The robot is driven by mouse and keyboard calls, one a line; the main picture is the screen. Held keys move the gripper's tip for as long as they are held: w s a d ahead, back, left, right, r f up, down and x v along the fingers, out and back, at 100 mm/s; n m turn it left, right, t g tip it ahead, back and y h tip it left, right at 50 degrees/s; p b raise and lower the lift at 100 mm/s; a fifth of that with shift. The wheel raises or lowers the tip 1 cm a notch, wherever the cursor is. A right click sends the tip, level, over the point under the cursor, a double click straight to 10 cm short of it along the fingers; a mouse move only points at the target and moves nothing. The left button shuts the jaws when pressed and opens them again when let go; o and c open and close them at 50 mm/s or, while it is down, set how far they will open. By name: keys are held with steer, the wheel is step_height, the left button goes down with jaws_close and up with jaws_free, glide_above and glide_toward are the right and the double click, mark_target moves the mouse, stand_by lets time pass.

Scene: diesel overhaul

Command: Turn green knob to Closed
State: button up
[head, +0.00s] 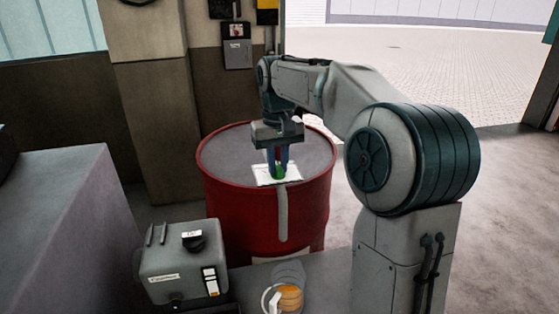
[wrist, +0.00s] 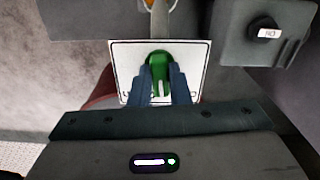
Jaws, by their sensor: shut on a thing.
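The green knob (head: 279,172) sits on a white label plate (head: 262,177) on top of the red drum (head: 262,215). My gripper (head: 278,165) reaches straight down from above, its blue fingers on either side of the knob. In the wrist view the green knob (wrist: 159,68) lies between the two fingertips (wrist: 160,85), and my gripper is shut on it. The white plate (wrist: 124,62) shows around the knob. Its lettering is mostly covered by the fingers, so I cannot read the knob's setting.
A grey box with a black knob (head: 193,241) stands at the front left, near a clear jar with orange contents (head: 289,296). A grey block (head: 65,230) fills the left side. A pillar and wall (head: 150,100) stand behind the drum. Open floor lies to the right.

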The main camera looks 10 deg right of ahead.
steer(key=n+p, duration=0.1)
steer(key=n, duration=0.3)
steer(key=shift+a+n, duration=0.1)
steer(key=shift+n, duration=0.2)
steer(key=shift+n+p, duration=0.45)
steer(key=shift+n, duration=0.75)
steer(key=o, duration=1.5)
step_height(320, 180, up, 7)
steer(key=p, duration=0.5)
steer(key=shift+r, duration=0.1)
steer(key=shift+s, duration=0.1)
